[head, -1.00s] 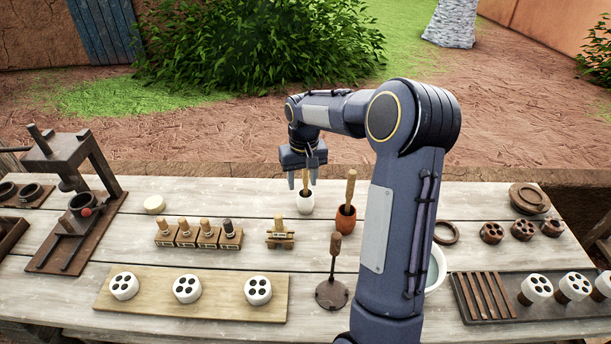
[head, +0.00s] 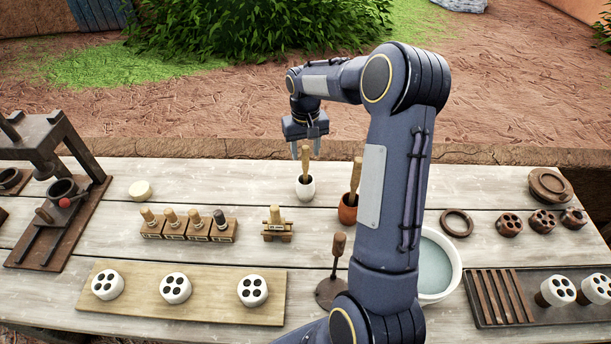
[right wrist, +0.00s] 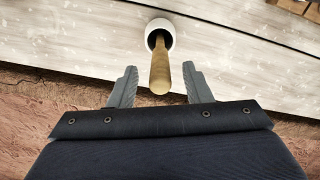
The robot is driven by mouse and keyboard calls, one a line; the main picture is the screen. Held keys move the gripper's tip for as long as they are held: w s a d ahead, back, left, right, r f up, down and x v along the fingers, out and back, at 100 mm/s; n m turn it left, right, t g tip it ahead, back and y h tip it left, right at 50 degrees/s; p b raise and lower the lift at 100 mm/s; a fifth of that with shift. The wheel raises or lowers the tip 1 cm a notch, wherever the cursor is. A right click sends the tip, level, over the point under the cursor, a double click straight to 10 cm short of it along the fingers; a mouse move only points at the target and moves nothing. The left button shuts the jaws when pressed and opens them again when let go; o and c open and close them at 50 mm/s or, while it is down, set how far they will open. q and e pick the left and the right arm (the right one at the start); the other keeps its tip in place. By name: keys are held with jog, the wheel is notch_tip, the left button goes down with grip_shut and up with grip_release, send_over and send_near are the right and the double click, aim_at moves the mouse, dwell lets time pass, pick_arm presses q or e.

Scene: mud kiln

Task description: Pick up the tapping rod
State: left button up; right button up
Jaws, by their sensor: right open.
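A wooden rod (head: 305,162) stands in a small white cup (head: 306,188) near the table's back edge. I take it for the tapping rod, though a similar rod (head: 355,174) leans in a terracotta cup (head: 348,209) to its right. My right gripper (head: 307,152) is open at the rod's upper end. In the right wrist view, the rod (right wrist: 160,70) reaches up from the white cup (right wrist: 159,27) into the gap between the open fingers of my right gripper (right wrist: 159,78), with space on both sides. My left gripper is not in view.
Stamps in wooden blocks (head: 187,229) stand left. A board (head: 215,302) bears white pieces. A press (head: 50,150) stands far left.

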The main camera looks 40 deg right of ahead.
aim_at(305, 157)
notch_tip(305, 157, down, 3)
jog(key=shift+b, duration=0.65)
jog(key=shift+c, duration=0.3)
jog(key=shift+r, duration=0.1)
grip_shut()
